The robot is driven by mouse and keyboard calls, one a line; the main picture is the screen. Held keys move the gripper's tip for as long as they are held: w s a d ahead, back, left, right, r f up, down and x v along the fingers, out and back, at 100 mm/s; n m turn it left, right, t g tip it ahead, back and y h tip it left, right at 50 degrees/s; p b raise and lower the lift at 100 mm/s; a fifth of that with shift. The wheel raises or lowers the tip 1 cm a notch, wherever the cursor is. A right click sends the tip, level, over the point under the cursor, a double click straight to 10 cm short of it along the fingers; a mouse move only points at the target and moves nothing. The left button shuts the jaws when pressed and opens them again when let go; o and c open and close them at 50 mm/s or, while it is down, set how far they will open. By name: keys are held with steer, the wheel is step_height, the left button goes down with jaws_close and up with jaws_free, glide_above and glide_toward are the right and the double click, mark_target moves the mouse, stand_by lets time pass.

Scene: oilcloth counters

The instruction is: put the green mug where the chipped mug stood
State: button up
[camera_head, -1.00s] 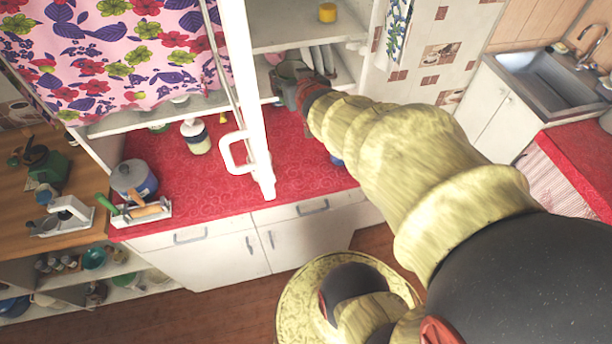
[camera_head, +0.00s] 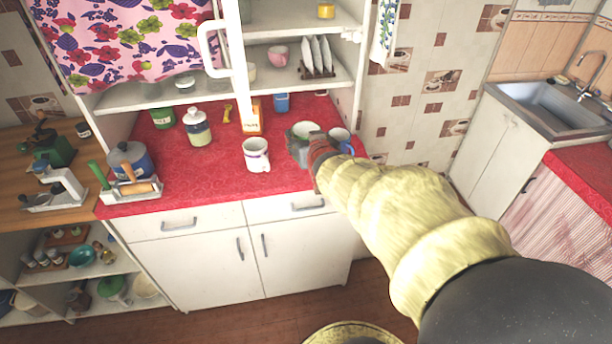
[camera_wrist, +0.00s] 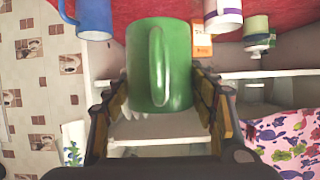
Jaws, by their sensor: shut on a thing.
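The green mug (camera_wrist: 160,64) sits between the two fingers of my gripper (camera_wrist: 162,98) in the wrist view, its handle facing the camera. In the head view the green mug (camera_head: 303,129) shows its pale inside and rim at the right part of the red counter; my gripper (camera_head: 301,150) is shut on it from the front. I cannot tell whether its base touches the counter. A white mug with a purple band (camera_head: 256,155) stands to its left, and a blue mug (camera_head: 340,136) is close on its right. I see no chip on any mug, so I cannot identify the chipped one.
An orange box (camera_head: 252,120) and a small blue container (camera_head: 281,102) stand behind. A jar (camera_head: 197,127) and a pot (camera_head: 131,161) stand to the left. Above are a shelf with a pink cup (camera_head: 278,56) and plates (camera_head: 317,57). The counter's front middle is bare.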

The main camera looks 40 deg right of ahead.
steer(key=b+x, duration=0.2)
steer(key=x, duration=0.7)
steer(key=shift+s+d+f+b, duration=0.15)
steer(key=shift+d+f+b, duration=0.05)
steer(key=shift+d+b, duration=0.1)
steer(key=shift+w+d+f+b, duration=0.6)
steer(key=shift+w+f, duration=0.25)
steer(key=shift+f, duration=0.65)
steer(key=shift+w+d+f+b, duration=0.5)
steer(key=shift+w+f, duration=0.35)
steer(key=shift+f, duration=0.65)
steer(key=shift+w+d+f+b, duration=0.5)
steer(key=shift+w+f+b, duration=0.25)
steer(key=shift+f, duration=0.75)
steer(key=shift+f, duration=0.2)
steer(key=o, duration=1.4)
steer(key=shift+r, duration=0.1)
